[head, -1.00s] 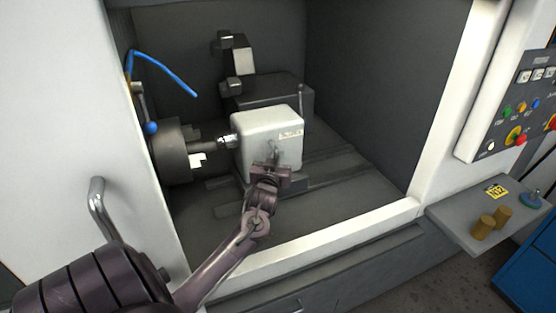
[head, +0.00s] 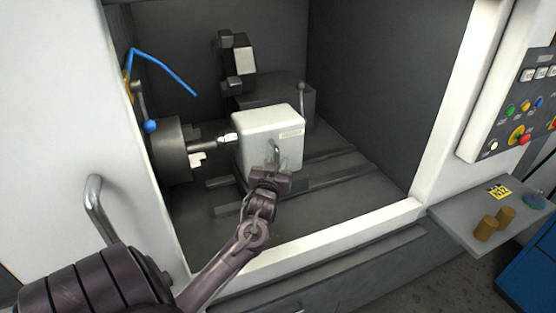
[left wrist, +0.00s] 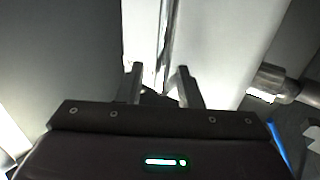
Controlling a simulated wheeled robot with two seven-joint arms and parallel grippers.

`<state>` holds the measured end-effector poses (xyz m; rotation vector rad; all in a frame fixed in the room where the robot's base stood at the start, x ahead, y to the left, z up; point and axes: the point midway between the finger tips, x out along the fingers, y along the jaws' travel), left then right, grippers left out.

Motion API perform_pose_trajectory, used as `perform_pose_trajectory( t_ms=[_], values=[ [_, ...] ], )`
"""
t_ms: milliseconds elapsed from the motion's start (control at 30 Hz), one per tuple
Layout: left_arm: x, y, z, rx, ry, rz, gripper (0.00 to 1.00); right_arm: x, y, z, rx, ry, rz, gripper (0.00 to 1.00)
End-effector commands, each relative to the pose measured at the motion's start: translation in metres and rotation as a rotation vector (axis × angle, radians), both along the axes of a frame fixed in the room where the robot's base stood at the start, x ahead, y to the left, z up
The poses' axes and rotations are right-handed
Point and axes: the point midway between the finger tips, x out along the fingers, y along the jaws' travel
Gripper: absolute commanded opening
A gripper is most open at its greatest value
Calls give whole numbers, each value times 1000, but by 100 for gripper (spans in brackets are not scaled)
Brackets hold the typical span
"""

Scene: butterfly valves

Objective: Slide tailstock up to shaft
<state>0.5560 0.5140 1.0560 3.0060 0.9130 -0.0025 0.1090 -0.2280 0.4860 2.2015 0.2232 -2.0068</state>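The tailstock (head: 255,150) is a pale grey block on the rails in the machine bay. A shiny centre (head: 227,139) sticks out of its left side towards the dark shaft (head: 203,143) held in the chuck (head: 170,152). The centre's tip is very close to the shaft; I cannot tell whether they touch. My left gripper (head: 273,168) is at the tailstock's front face, by an upright metal handle. In the left wrist view my left gripper (left wrist: 160,75) has its fingers apart, with the handle (left wrist: 167,40) between them and gaps showing. My right gripper is out of view.
A blue hose (head: 165,72) and a blue-knobbed lever (head: 150,127) are at the bay's left. A dark fixture (head: 265,100) stands behind the tailstock. A side shelf (head: 460,225) at right holds two brass cylinders (head: 492,226). The rails (head: 335,170) right of the tailstock are clear.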

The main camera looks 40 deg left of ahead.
Motion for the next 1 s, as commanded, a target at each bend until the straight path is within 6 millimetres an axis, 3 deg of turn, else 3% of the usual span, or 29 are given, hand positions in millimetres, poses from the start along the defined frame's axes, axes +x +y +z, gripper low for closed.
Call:
perform_pose_trajectory(
  t_ms=[333,1000],
  values=[
    [-39,-27,-2,-1,1,-1,32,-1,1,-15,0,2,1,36],
    [-42,-31,-2,-4,7,-5,32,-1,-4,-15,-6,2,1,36]
  ],
)
